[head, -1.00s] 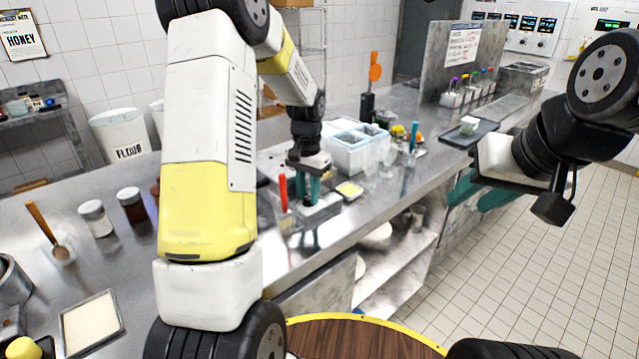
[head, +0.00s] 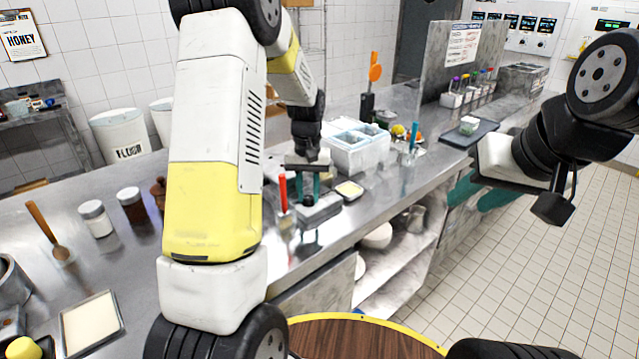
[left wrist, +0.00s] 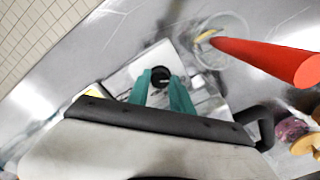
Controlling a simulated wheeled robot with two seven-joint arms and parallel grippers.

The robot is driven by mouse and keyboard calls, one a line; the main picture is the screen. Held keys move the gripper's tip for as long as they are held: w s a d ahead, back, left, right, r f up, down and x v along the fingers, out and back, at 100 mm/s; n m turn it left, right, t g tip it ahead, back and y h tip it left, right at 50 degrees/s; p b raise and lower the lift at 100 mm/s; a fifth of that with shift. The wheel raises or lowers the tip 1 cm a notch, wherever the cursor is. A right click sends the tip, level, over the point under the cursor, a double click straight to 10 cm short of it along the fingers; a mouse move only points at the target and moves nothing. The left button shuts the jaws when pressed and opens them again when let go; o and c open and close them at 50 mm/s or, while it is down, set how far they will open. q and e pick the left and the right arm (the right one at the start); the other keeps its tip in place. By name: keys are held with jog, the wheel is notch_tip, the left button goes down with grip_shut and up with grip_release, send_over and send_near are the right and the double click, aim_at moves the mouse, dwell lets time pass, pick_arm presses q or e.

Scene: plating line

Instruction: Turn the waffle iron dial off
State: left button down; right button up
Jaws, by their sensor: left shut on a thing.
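The waffle iron (head: 322,209) is a low grey metal box near the counter's front edge. In the left wrist view its pale top (left wrist: 126,72) carries a round black dial (left wrist: 160,75). My left gripper (head: 308,195) is over the waffle iron. In the left wrist view its teal fingers (left wrist: 160,88) are shut on the dial, one on each side. The dial's marking cannot be read, and in the head view the fingers hide it. My right gripper (head: 487,194) hangs at the right, away from the waffle iron, beside the counter's front; its finger gap is unclear.
A red-handled tool (head: 283,190) stands in a clear container close beside my left gripper; its handle (left wrist: 265,58) looms large in the left wrist view.

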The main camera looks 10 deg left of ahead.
aim_at(308, 197)
pick_arm(q)
jog(key=c, duration=1.4)
grip_release()
jog(key=shift+c, duration=0.2)
notch_tip(308, 197, up, 7)
jog(key=shift+r, duration=0.4)
